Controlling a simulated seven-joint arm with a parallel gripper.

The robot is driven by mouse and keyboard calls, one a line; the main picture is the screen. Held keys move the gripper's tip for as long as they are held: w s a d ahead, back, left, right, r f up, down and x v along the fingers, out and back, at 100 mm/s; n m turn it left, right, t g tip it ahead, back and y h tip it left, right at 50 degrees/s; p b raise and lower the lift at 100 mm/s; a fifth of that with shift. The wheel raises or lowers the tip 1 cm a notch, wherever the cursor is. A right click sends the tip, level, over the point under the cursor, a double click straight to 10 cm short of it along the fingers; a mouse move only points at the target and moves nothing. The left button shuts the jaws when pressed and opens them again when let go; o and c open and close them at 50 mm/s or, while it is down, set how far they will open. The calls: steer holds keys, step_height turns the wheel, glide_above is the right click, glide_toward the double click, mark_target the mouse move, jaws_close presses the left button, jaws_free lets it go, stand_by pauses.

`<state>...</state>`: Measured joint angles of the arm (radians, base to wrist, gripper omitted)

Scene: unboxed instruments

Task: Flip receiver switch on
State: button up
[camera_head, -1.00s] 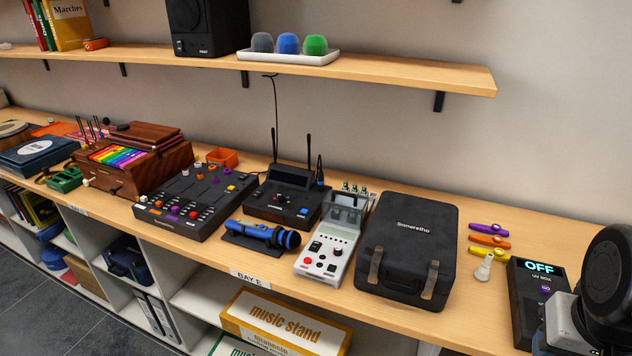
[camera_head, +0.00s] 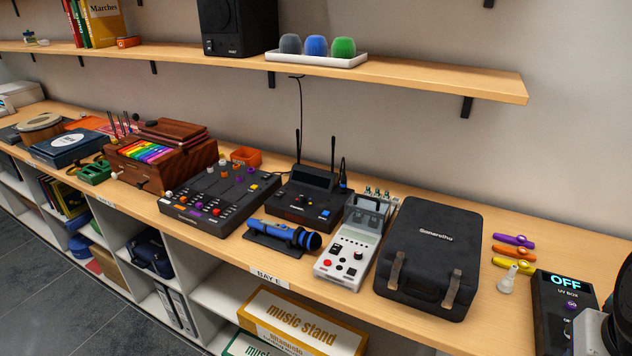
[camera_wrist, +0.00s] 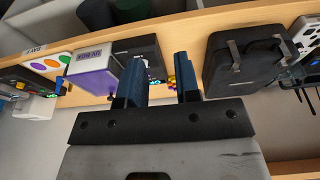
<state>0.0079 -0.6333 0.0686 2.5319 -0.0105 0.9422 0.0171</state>
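The receiver (camera_head: 305,204) is a black box with two upright antennas, standing on the long wooden counter in the middle of the head view. A small blue control (camera_head: 325,214) shows on its front panel. I cannot tell which control is the switch or how it is set. My gripper (camera_wrist: 159,60) shows in the wrist view with two dark blue fingers apart and nothing between them. It is near the right end of the counter, well away from the receiver. In the head view only part of my arm shows at the lower right edge; the fingers are hidden.
Close around the receiver are a mixer (camera_head: 215,200), a blue microphone (camera_head: 285,236) on a stand, and a white device (camera_head: 350,252). A black case (camera_head: 428,255) stands further right, then kazoos (camera_head: 513,240) and a box reading OFF (camera_head: 563,310). A shelf (camera_head: 430,80) hangs above.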

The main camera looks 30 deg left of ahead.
steer(key=shift+w+a+r, duration=0.1)
steer(key=shift+w, duration=0.1)
steer(key=c, duration=0.4)
steer(key=shift+w+a+r, duration=0.1)
steer(key=shift+w+r, duration=0.05)
steer(key=shift+w, duration=0.15)
jaws_close()
steer(key=w+a+r+n+g+y, duration=0.1)
steer(key=w+a+r+n, duration=0.2)
steer(key=w+a, duration=1)
steer(key=w+a+r+n+g, duration=0.1)
steer(key=w+a+r+n, duration=0.15)
steer(key=w+a, duration=1.05)
steer(key=w+a+f+n, duration=0.4)
steer(key=a, duration=1)
steer(key=w+a+f+n+g, duration=0.1)
steer(key=w+a+f+n, duration=0.3)
steer(key=a, duration=1.1)
steer(key=w+a+f+n+g, duration=0.1)
steer(key=w+a+f+n, duration=0.3)
steer(key=a, duration=1.1)
steer(key=shift+n+h, duration=0.35)
steer(key=shift+h, duration=0.05)
steer(key=shift+w, duration=0.1)
